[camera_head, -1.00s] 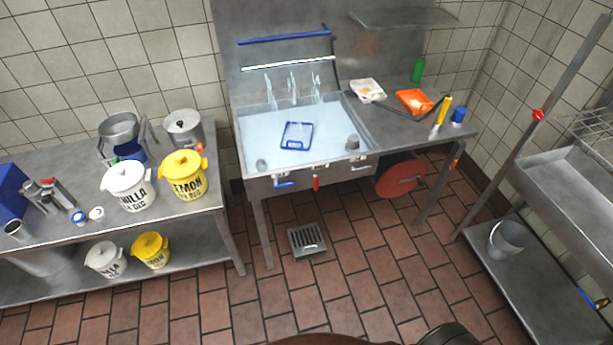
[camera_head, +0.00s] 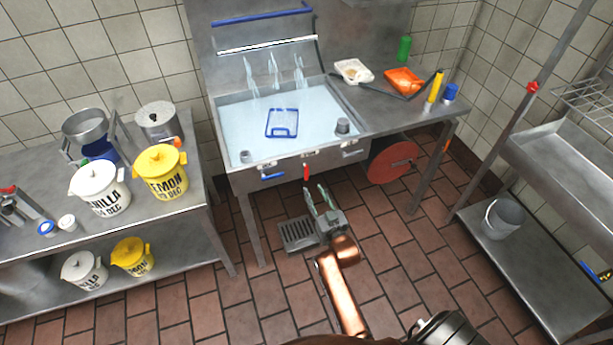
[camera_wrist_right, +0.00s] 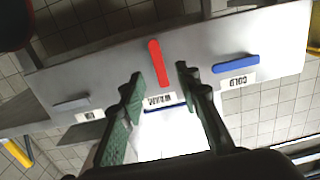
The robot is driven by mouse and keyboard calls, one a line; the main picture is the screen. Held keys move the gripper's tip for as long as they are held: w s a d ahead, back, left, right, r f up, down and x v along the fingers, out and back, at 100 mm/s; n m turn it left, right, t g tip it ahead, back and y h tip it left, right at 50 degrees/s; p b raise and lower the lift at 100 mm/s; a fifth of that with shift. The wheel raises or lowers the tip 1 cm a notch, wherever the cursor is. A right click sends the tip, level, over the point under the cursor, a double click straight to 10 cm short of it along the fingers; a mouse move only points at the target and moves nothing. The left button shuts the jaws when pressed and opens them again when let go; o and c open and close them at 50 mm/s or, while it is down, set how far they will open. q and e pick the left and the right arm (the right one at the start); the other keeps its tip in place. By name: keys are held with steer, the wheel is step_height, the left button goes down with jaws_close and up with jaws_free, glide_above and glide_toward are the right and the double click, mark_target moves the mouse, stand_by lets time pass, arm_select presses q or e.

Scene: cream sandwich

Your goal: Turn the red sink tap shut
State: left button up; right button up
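The red tap handle (camera_head: 306,172) sits on the front panel of the sink (camera_head: 285,172) and stands roughly vertical. In the right wrist view the red handle (camera_wrist_right: 158,63) lies ahead of the fingertips, roughly between their lines, with a small label near one end. My right gripper (camera_head: 315,188) is open and empty, just below and in front of the red handle. Its two green-padded fingers show in the right wrist view (camera_wrist_right: 159,75), apart, with no visible contact with the handle. My left gripper is not in view.
A blue handle (camera_head: 272,176) and a grey handle (camera_head: 352,154) flank the red one; the blue one (camera_wrist_right: 236,64) is labelled COLD. Pale streams stand over the filled basin (camera_head: 250,125). A red disc (camera_head: 392,160) is under the counter. A floor grate (camera_head: 298,233) lies below my arm.

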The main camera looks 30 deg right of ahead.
mark_target(307, 172)
steer(key=b+x, duration=0.1)
steer(key=x, duration=0.2)
steer(key=r+x, duration=0.1)
steer(key=x, duration=0.2)
steer(key=shift+w+d+r+b, duration=0.15)
steer(key=shift+w+d+b, duration=0.1)
steer(key=shift+b, duration=0.1)
steer(key=shift+w+d, duration=0.15)
steer(key=shift+w, duration=0.35)
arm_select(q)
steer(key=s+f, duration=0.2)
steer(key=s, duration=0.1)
arm_select(e)
steer(key=shift+w, duration=0.1)
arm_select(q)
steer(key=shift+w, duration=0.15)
arm_select(e)
steer(key=shift+c, duration=0.2)
jaws_close()
